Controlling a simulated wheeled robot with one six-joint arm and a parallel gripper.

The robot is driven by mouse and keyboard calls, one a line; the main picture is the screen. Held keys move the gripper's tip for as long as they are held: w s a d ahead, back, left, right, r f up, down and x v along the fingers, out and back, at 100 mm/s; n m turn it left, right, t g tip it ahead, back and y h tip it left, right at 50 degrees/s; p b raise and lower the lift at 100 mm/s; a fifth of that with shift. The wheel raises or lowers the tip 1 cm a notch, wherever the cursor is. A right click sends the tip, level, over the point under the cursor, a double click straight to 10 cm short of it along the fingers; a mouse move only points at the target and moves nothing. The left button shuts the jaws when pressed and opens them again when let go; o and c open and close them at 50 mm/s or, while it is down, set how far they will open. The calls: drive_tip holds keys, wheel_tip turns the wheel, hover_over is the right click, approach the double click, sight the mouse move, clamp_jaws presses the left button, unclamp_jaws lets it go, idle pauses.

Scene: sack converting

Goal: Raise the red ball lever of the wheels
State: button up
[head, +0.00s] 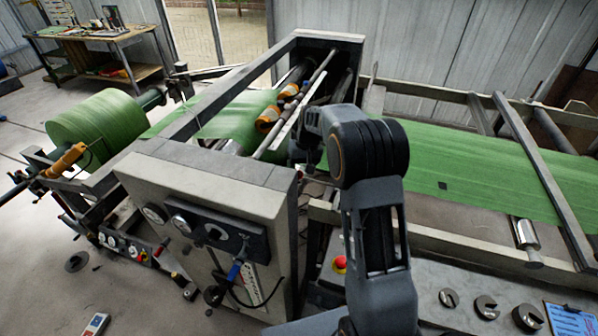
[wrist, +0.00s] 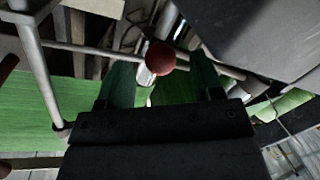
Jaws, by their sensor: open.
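In the wrist view a red ball (wrist: 160,57) sits on the end of a short pale metal stem. The ball is in line with the gap between the two fingers of my gripper (wrist: 162,78), which is open and empty. I cannot tell how far past the fingertips the ball lies. In the head view the orange wheels (head: 267,119) stand over the green web inside the machine frame. My arm covers part of that area, and I cannot make out the red ball lever there.
A grey control cabinet (head: 215,185) with dials stands left of my arm. Metal bars cross close around the ball in the wrist view. The green sack web (head: 470,165) runs right. A red stop button (head: 340,264) and several slotted weights (head: 487,307) are in front.

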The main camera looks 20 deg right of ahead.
drive_tip(key=shift+a+f, duration=0.25)
drive_tip(key=shift+f, duration=0.8)
